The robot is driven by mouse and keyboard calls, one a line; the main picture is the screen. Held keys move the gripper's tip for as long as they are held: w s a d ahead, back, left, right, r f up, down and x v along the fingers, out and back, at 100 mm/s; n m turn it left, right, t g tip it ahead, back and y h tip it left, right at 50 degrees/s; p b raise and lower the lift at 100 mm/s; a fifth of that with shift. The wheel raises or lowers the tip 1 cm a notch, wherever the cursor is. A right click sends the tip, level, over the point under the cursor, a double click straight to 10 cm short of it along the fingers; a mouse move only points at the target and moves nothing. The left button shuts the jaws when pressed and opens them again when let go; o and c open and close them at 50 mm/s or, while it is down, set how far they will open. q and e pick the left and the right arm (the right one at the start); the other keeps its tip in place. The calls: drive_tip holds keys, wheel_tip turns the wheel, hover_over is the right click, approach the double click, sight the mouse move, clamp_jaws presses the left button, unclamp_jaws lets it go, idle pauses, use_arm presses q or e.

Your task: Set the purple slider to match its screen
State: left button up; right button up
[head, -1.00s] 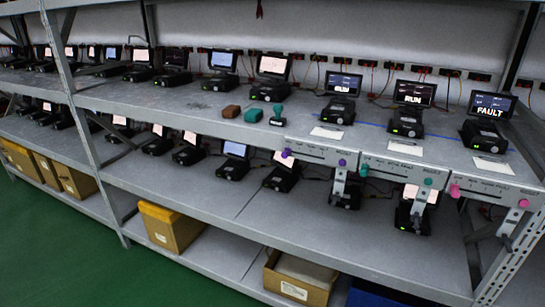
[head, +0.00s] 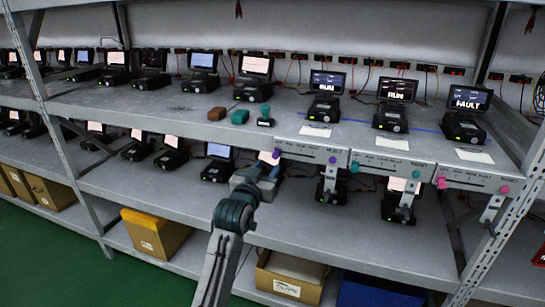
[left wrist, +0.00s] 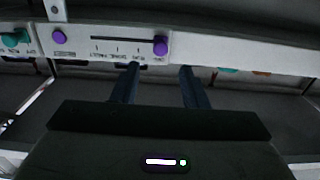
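The purple slider knob (head: 277,153) sits at the left end of its slot on the left control panel (head: 308,151). A second purple knob (head: 332,160) is at that panel's right end. The screen above the panel (head: 327,81) reads RUN. My left gripper (head: 262,172) is just below and in front of the slider knob. In the left wrist view, the picture is turned over: the slider knob (left wrist: 160,45) lies just beyond and between the open fingertips of my left gripper (left wrist: 159,69), seemingly not gripped. My right gripper is not in view.
Beside it are a teal-knobbed panel (head: 388,164) under a RUN screen (head: 397,90) and a pink-knobbed panel (head: 470,182) under a FAULT screen (head: 469,98). Small brown (head: 217,113) and teal (head: 240,117) blocks lie on the upper shelf. Devices stand on the lower shelf behind the panels.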

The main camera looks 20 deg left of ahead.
sight(275, 156)
use_arm(q)
drive_tip(key=w+p, duration=0.1)
drive_tip(key=w, duration=0.6)
drive_tip(key=shift+d, duration=0.1)
clamp_jaws()
